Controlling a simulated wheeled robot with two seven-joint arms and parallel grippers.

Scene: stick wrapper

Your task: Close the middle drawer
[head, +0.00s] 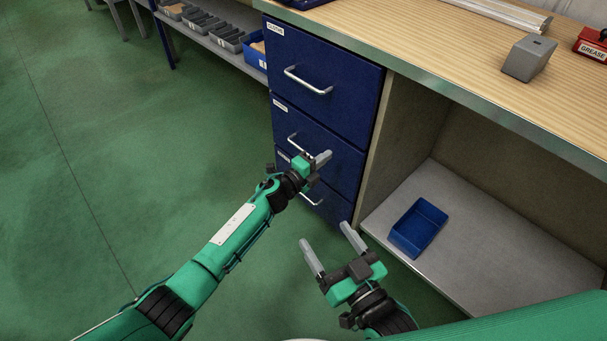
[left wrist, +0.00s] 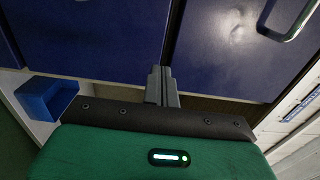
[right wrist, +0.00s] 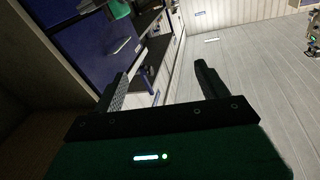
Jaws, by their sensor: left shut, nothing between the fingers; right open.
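The blue cabinet has three stacked drawers. The middle drawer (head: 338,152) is partly covered by my left gripper (head: 324,158) in the head view; its front looks about flush with the others. Its silver handle (head: 293,138) shows just left of the gripper. My left gripper is shut and empty, its fingertips close to the drawer front; contact cannot be told. In the left wrist view, its fingers (left wrist: 161,74) point at the seam between two blue fronts. My right gripper (head: 326,236) is open and empty, below and in front of the cabinet.
The top drawer (head: 345,75) looks shut; the bottom drawer (head: 334,207) is partly hidden by my left gripper. A blue bin (head: 418,228) sits on the grey shelf (head: 475,255) to the right. The wooden worktop (head: 430,45) overhangs. Green floor at left is clear.

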